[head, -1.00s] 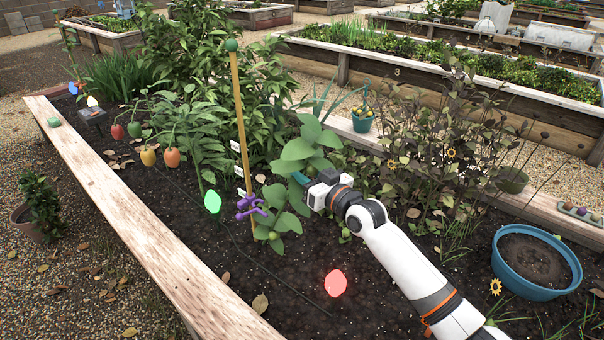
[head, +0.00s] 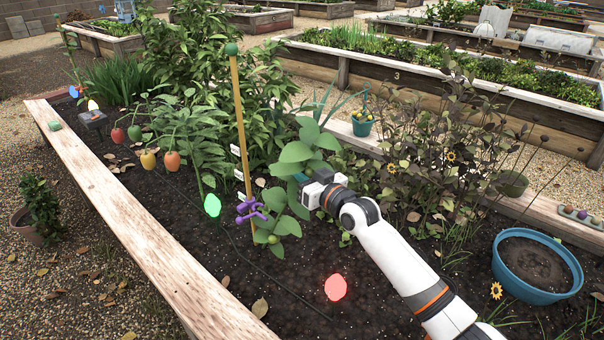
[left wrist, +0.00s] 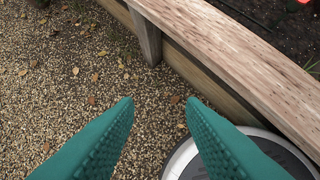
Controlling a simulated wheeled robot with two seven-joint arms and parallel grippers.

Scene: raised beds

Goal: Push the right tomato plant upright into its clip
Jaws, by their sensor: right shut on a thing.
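The right tomato plant (head: 297,152) has broad green leaves and stands just right of a yellow stake (head: 240,120) with a green ball on top. A purple clip (head: 250,210) sits low on the stake, its arms close to the plant's lower leaves. My right gripper (head: 300,180) reaches in from the right and is shut on the plant at mid height; leaves partly hide its fingertips and the stem. Whether the stem is inside the clip cannot be made out. My left gripper (left wrist: 160,103) shows in the left wrist view, open and empty, above the gravel beside the bed.
A green glowing marker (head: 212,205) and a red one (head: 335,287) are on or above the soil. A wooden bed edge (head: 130,215) runs along the left. A blue pot (head: 510,285) stands at the right. Dark leafy plants grow behind my right arm.

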